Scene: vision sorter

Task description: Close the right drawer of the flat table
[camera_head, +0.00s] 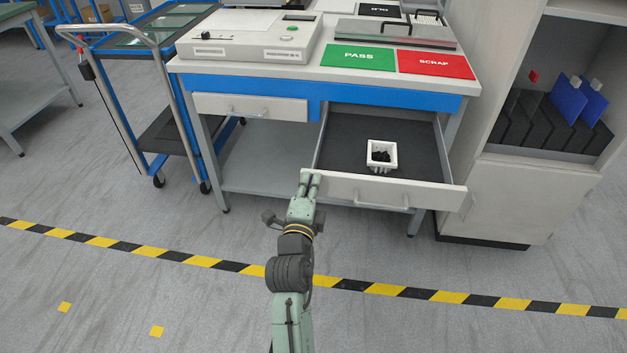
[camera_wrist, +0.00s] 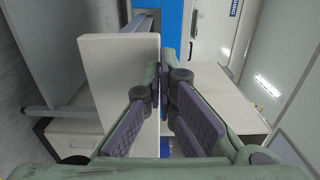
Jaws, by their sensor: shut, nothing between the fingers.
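The flat table (camera_head: 238,178) has a blue rail with two drawers under its top. The right drawer (camera_head: 338,150) is pulled well out; its white front (camera_head: 350,188) has a bar handle (camera_head: 383,205). A small white bin (camera_head: 382,148) with dark pieces stands inside it. My gripper (camera_head: 311,180) is shut and empty at the left end of that drawer front. In the wrist view my fingertips (camera_wrist: 162,76) are together beside the edge of a pale panel (camera_wrist: 115,65), apparently the drawer front. I cannot tell whether they touch it.
The left drawer (camera_head: 265,106) is shut. A blue trolley (camera_head: 165,112) stands left of the table, and a white cabinet (camera_head: 520,195) stands close on the right. The table top carries a tester, a green PASS mat and a red SCRAP mat. The floor in front is clear.

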